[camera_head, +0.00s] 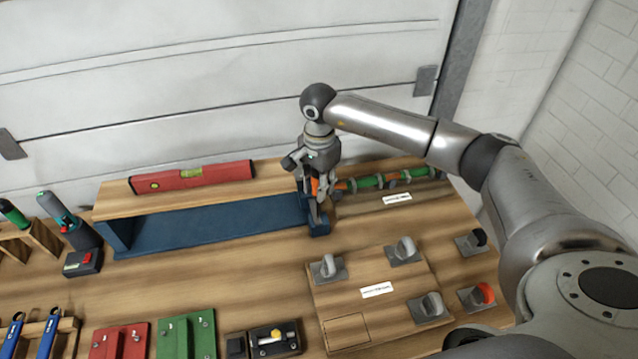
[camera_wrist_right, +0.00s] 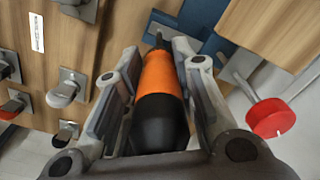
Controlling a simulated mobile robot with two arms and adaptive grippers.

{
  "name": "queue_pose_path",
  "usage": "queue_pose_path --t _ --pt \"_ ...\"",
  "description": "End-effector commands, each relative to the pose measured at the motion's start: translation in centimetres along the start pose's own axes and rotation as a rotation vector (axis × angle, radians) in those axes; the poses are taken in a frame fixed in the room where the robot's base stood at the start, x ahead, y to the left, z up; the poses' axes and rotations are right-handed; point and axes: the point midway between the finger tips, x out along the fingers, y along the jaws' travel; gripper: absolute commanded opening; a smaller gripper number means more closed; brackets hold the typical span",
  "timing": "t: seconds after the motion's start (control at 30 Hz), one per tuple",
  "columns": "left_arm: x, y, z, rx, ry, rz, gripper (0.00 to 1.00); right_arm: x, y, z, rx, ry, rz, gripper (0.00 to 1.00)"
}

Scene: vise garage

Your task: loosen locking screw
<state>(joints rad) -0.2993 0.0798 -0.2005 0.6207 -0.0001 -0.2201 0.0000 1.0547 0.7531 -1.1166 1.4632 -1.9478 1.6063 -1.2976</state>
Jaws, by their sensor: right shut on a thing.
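My right gripper (camera_head: 318,192) is shut on a screwdriver with an orange and black handle (camera_wrist_right: 162,88). In the right wrist view the gripper fingers (camera_wrist_right: 157,65) stand on either side of the handle. The screwdriver's tip end (camera_wrist_right: 158,38) points at the dark blue metal part (camera_wrist_right: 166,22), which is the right end of the long blue bracket (camera_head: 215,222) in the head view. I cannot tell whether the tip touches it. The locking screw cannot be made out. My left gripper is out of view.
A red level (camera_head: 192,177) lies behind on the wooden shelf. A red knob (camera_wrist_right: 270,118) on a rod shows in the wrist view.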

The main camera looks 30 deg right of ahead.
Motion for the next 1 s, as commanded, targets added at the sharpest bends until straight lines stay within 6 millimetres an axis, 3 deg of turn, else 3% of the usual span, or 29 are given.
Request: queue_pose_path --t 0.63,1.0 --pt "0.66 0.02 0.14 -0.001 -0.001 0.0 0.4 0.66 -0.03 -0.02 -0.024 0.0 -0.001 0.01" --pt "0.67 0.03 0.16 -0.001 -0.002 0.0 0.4 0.83 -0.22 -0.01 -0.514 -0.002 0.0 0.01"
